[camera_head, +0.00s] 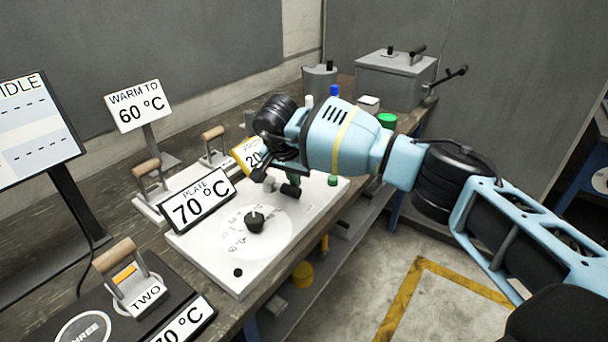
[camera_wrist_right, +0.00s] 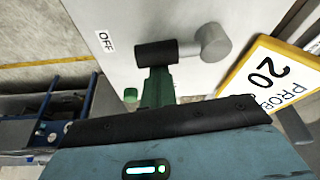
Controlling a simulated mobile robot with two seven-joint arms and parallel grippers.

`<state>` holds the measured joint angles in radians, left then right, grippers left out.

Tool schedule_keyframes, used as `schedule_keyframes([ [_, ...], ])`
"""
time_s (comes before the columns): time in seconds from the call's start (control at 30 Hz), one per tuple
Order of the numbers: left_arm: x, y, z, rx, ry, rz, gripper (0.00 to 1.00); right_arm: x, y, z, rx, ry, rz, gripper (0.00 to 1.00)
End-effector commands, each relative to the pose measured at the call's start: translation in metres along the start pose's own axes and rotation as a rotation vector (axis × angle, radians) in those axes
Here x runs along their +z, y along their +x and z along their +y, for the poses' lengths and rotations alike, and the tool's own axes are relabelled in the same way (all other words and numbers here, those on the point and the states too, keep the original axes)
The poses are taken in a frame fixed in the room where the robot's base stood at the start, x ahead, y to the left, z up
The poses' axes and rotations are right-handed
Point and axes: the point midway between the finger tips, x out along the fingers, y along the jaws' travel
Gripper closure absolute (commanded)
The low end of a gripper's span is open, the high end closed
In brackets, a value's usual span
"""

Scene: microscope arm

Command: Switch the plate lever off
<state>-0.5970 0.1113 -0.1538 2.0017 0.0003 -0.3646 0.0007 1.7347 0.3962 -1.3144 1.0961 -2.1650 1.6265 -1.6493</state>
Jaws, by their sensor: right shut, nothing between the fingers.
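The plate lever has a round grey pivot (camera_wrist_right: 213,45) and a black grip (camera_wrist_right: 157,53) in the right wrist view. Its arm lies across the white plate housing, with the grip on the same side as the OFF label (camera_wrist_right: 105,42). The lever also shows in the head view (camera_head: 290,190), partly hidden by my gripper. My right gripper (camera_wrist_right: 157,88) is shut and empty, its green fingers right at the black grip. I cannot tell whether they touch it. In the head view the right gripper (camera_head: 291,175) is over the housing's far part. My left gripper is not in view.
The white housing (camera_head: 215,268) carries a black dial (camera_head: 254,221) and a PLATE 70 °C sign (camera_head: 197,203). A yellow-edged probe sign (camera_wrist_right: 268,82) stands close to the lever. Wooden-handled switches (camera_head: 148,170) stand left. A grey box (camera_head: 397,78) sits at the back.

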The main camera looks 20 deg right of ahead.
Motion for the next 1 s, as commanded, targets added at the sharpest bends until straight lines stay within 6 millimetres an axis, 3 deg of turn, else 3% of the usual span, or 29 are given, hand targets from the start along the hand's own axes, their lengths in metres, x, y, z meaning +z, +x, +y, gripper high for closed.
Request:
schedule_keyframes([
  [0.7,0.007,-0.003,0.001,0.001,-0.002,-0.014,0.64,0.006,-0.001,-0.002,-0.003,-0.006,-0.003,1.0],
  [1.0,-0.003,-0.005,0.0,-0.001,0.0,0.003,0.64,0.003,-0.006,0.002,-0.003,-0.003,0.0,1.0],
])
